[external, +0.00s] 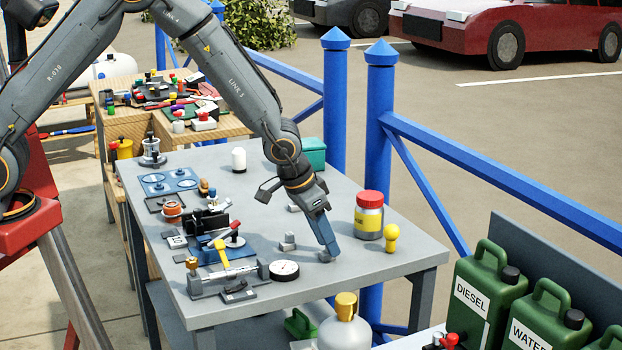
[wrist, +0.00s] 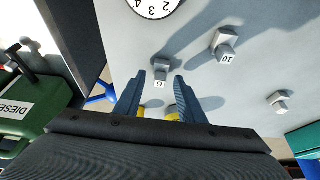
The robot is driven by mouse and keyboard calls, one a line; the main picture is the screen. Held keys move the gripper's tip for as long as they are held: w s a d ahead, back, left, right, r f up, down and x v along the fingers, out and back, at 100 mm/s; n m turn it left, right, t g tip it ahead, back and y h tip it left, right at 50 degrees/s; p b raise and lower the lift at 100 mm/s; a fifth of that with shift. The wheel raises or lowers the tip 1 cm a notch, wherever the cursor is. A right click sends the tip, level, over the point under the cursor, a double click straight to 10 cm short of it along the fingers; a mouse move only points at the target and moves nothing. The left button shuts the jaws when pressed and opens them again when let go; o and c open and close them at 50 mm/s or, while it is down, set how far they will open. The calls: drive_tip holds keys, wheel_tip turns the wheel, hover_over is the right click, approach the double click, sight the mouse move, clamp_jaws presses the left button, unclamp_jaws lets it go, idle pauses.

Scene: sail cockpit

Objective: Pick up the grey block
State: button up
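Three small grey blocks lie on the grey table. One, with a label that reads 6 or an upside-down 9 (wrist: 161,69), sits between or just beyond my fingertips; it also shows in the external view (external: 325,257). A second, labelled 10 (wrist: 226,46), stands to its right in the wrist view and left of my gripper in the external view (external: 287,243). A third (wrist: 278,101) lies farther right, its label unclear. My gripper (wrist: 159,77) is open, fingers pointing down, low over the table in the external view (external: 326,246). I see a gap around the near block.
A round dial gauge (external: 285,270) lies left of my gripper. A red-lidded yellow jar (external: 369,215) and a yellow bulb-shaped thing (external: 391,238) stand to the right. Tools and fittings crowd the table's left half. Blue railings (external: 381,120) run behind it.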

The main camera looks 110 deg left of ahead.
clamp_jaws()
